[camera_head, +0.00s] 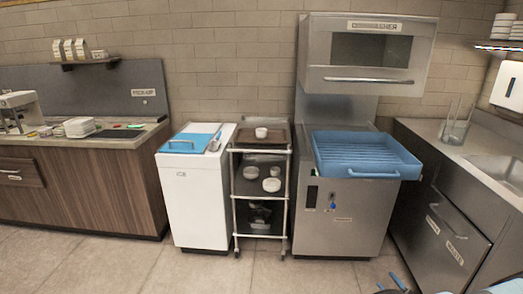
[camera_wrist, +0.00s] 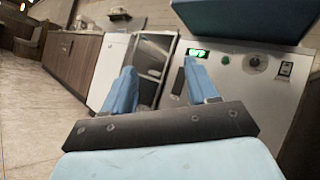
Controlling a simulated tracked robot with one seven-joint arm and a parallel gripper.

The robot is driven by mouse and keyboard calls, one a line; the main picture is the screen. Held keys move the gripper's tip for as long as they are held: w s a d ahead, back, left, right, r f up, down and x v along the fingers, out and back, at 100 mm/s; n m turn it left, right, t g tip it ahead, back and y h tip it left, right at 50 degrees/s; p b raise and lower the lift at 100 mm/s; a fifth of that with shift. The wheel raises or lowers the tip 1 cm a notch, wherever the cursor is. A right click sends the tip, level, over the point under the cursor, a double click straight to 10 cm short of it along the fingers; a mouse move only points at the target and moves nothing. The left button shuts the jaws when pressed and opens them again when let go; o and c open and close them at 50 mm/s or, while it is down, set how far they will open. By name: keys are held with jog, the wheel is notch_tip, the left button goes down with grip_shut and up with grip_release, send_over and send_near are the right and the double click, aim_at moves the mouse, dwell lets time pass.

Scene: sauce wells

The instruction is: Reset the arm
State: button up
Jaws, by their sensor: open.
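My gripper (camera_wrist: 160,76) shows in the wrist view with its two blue fingers spread apart. Nothing is between the fingers. Past them stand the front of the steel dishwasher (camera_wrist: 245,85) and the dark cart (camera_wrist: 153,58), both at a distance. The wrist view is tilted. In the head view, only small blue and dark parts of my arm's end show at the bottom right edge, in front of the dishwasher (camera_head: 340,222). Most of my arm is out of view there.
A blue rack (camera_head: 366,171) sits on the dishwasher beneath its raised hood (camera_head: 367,60). The cart (camera_head: 236,203) holds bowls and cups. A white ice bin (camera_head: 199,205) stands beside it. A wooden counter (camera_head: 90,195) is left, a sink counter (camera_head: 459,165) right. Open floor (camera_head: 120,265) lies in front.

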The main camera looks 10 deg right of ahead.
jog(key=w+a+r+n+g, duration=0.35)
jog(key=r+g, duration=0.35)
jog(key=r, duration=0.3)
jog(key=w+a+r+n+g, duration=0.3)
jog(key=a+r+n+g, duration=0.25)
jog(key=r, duration=0.45)
jog(key=w+a+r+n+g, duration=0.4)
jog(key=r+g, duration=0.3)
jog(key=r, duration=0.3)
jog(key=s+a+r+n+g+h, duration=0.1)
jog(key=s+a+r+n+h, duration=0.15)
jog(key=a+r, duration=0.45)
jog(key=s+a+r+n+g+h, duration=0.15)
jog(key=a+r+h, duration=0.3)
jog(key=r, duration=0.55)
jog(key=s+a+r+n+t+h, duration=0.3)
jog(key=s+a+r, duration=0.3)
jog(key=s, duration=0.4)
jog(key=s+a+r+n+t+h, duration=0.2)
jog(key=s+a+r, duration=0.4)
jog(key=s+r, duration=0.3)
jog(key=shift+s+a+n+t+h, duration=0.25)
jog(key=shift+s+n+t+h, duration=0.2)
jog(key=shift+t+h, duration=0.55)
